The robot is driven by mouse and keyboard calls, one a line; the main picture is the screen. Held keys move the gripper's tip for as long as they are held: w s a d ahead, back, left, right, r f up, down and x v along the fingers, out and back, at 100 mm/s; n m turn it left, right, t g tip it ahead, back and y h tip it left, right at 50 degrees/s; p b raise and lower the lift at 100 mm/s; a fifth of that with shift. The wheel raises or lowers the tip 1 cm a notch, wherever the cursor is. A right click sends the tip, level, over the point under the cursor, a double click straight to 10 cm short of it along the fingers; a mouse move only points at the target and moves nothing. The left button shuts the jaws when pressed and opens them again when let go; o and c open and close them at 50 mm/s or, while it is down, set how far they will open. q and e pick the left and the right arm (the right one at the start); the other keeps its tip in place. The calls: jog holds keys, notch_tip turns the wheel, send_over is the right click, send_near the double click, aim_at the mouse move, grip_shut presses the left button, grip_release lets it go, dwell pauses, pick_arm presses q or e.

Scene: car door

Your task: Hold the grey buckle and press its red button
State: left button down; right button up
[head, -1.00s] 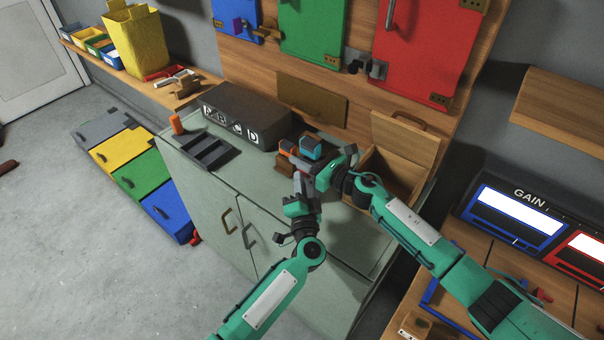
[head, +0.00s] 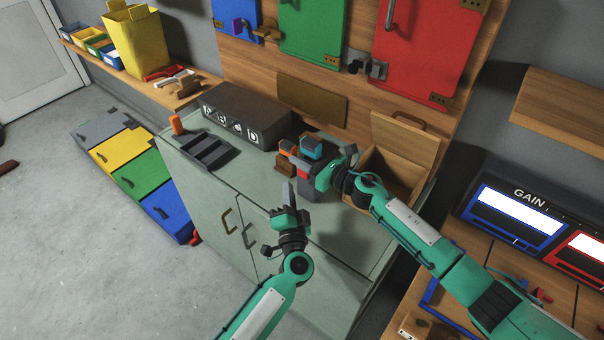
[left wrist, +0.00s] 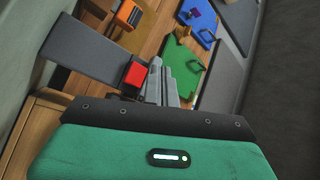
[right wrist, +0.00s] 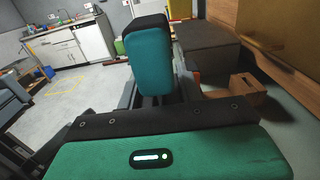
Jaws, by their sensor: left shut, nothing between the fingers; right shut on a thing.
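The grey buckle (head: 309,187) stands on the green-grey cabinet top, with its red button (head: 303,173) facing left. In the left wrist view its grey side (left wrist: 80,45) and the red button (left wrist: 135,75) show clearly. My right gripper (head: 316,172) is shut on the buckle from the right; in the right wrist view the grip is largely hidden. My left gripper (head: 289,190) is shut and empty, below and left of the button and apart from it in the head view. Its grey fingers (left wrist: 165,84) show beside the button in the left wrist view.
A blue block (head: 312,147) and an orange piece (head: 288,147) on a wooden block (head: 284,163) sit close behind the buckle. A dark lettered box (head: 245,115) and black tray (head: 208,150) stand left. An open wooden box (head: 390,175) stands right. The cabinet's front left top is clear.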

pick_arm(q)
jog(key=shift+s+a, duration=0.65)
jog(key=shift+s, duration=0.3)
